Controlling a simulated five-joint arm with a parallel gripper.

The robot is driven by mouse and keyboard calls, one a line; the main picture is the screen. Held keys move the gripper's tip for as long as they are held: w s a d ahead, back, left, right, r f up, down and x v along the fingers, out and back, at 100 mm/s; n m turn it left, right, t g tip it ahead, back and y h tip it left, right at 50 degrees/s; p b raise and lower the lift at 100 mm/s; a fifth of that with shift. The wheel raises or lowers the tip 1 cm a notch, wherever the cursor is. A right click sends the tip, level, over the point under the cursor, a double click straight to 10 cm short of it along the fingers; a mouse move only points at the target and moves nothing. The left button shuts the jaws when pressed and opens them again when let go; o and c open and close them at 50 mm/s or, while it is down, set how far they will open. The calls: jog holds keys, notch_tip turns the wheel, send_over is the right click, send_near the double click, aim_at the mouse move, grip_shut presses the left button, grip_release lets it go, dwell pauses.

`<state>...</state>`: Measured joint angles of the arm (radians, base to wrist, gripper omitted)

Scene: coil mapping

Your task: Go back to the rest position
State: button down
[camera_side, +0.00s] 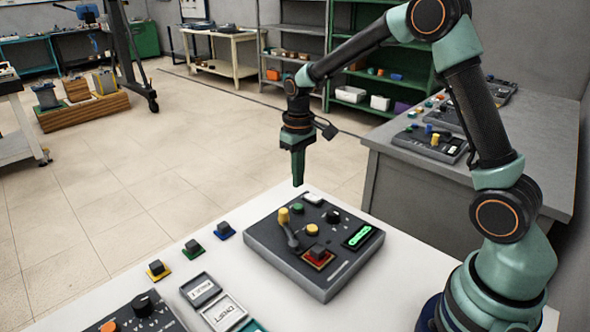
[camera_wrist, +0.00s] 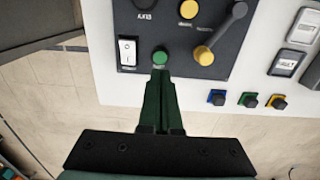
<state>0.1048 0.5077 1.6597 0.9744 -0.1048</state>
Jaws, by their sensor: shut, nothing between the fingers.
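My gripper (camera_side: 298,181) is shut and empty, pointing down above the far edge of a dark control panel (camera_side: 330,284) on the white table. In the wrist view my gripper (camera_wrist: 160,76) shows as dark green fingers held together. Their tips appear just below a green button (camera_wrist: 160,57) on the panel. In the side view the green button (camera_side: 298,208) sits below the fingertips, with a gap between them. The panel also carries a lever with a yellow knob (camera_side: 283,215), a black knob (camera_side: 333,217), a white rocker switch (camera_side: 313,198) and a lit green display (camera_side: 360,236).
Yellow, green and blue based blocks (camera_side: 194,248) stand in a row left of the panel. Small labelled cases (camera_side: 201,290) lie in front of them. Another panel (camera_side: 142,315) is at the bottom left. A grey bench (camera_side: 430,190) with more panels stands behind right. Air around my gripper is clear.

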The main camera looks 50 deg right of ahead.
jog(key=shift+r, duration=0.35)
jog(key=s+a+r+t, duration=0.2)
jog(key=s+r, duration=0.4)
jog(key=s, duration=0.2)
jog(key=s+a+r+t, duration=0.2)
jog(key=s+r+t, duration=0.1)
jog(key=s+r, duration=0.4)
jog(key=shift+s+a+t, duration=0.3)
jog(key=shift+s+a, duration=0.05)
jog(key=shift+s, duration=0.25)
dwell(1.6)
